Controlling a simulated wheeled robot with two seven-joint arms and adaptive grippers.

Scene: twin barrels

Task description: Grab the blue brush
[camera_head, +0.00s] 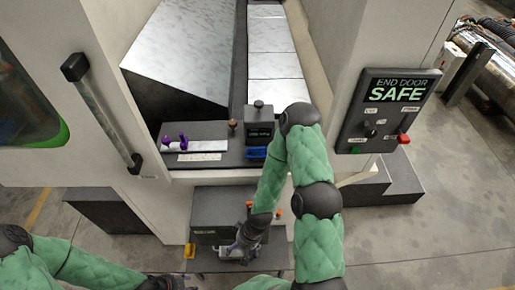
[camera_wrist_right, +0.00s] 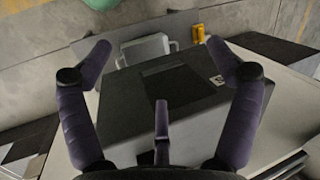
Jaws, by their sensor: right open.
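A small blue object, which looks like the blue brush (camera_head: 257,153), lies on the dark ledge of the machine opening, in front of a small grey box. It is small here and its details are hard to make out. I do not see it in the right wrist view. My right gripper (camera_head: 238,250) is low in front of the machine, below and apart from the blue object. In the right wrist view its purple fingers (camera_wrist_right: 158,50) are spread with nothing held between them. My left gripper (camera_head: 167,283) barely shows at the bottom edge, and its fingers cannot be made out.
A dark grey box (camera_head: 217,207) stands on a low shelf under the opening, near my right gripper; a yellow piece (camera_head: 190,251) is beside it. A purple-handled item (camera_head: 175,142) lies left on the ledge. A control panel (camera_head: 385,110) is at right, a door handle (camera_head: 103,113) at left.

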